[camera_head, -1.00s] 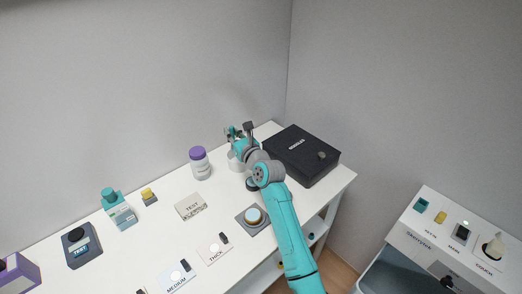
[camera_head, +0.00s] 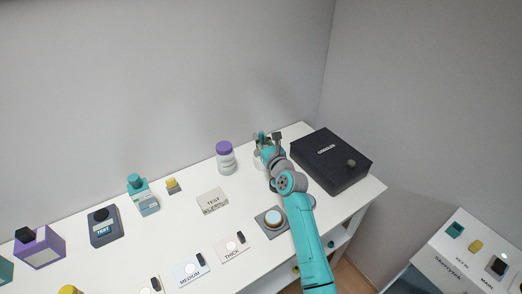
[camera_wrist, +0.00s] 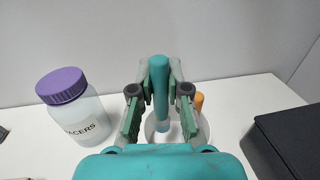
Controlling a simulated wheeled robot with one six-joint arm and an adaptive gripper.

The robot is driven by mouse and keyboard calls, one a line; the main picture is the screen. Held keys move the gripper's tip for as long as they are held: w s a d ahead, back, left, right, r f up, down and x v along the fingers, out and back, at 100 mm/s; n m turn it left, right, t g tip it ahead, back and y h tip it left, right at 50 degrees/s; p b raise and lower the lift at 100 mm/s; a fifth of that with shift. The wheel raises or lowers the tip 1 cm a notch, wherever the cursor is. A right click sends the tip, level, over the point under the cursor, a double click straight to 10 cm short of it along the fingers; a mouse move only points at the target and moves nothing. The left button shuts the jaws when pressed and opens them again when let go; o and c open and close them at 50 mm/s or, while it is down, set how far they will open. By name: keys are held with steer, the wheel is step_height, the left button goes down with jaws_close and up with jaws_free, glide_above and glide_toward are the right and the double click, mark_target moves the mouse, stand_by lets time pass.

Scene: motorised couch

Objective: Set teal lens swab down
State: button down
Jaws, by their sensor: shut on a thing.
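The teal lens swab (camera_wrist: 160,85) is upright between the fingers of my gripper (camera_wrist: 158,100) in the wrist view. My gripper is shut on it. Its pale lower end shows in front of, or inside, a white round cup (camera_wrist: 204,127); I cannot tell which. An orange stick (camera_wrist: 198,102) stands at the cup's right side. In the head view my gripper (camera_head: 269,139) is at the back of the white table (camera_head: 150,240), left of the black GOGGLES box. The cup is mostly hidden there behind my arm.
A purple-lidded SPACERS jar (camera_wrist: 70,105) stands left of my gripper; it also shows in the head view (camera_head: 226,158). The black box (camera_head: 330,160) is close on the right. A round button unit (camera_head: 272,220) lies nearer the front. The wall rises just behind.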

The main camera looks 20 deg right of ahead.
steer(key=shift+f, duration=2.25)
steer(key=shift+f, duration=0.2)
steer(key=c, duration=1.2)
jaws_free()
steer(key=shift+o, duration=0.2)
steer(key=s, duration=0.3)
steer(key=s+d, duration=0.1)
steer(key=s, duration=0.6)
steer(key=shift+s+d+r, duration=0.2)
steer(key=shift+s+d, duration=0.1)
steer(key=shift+d, duration=0.1)
steer(key=shift+s, duration=0.1)
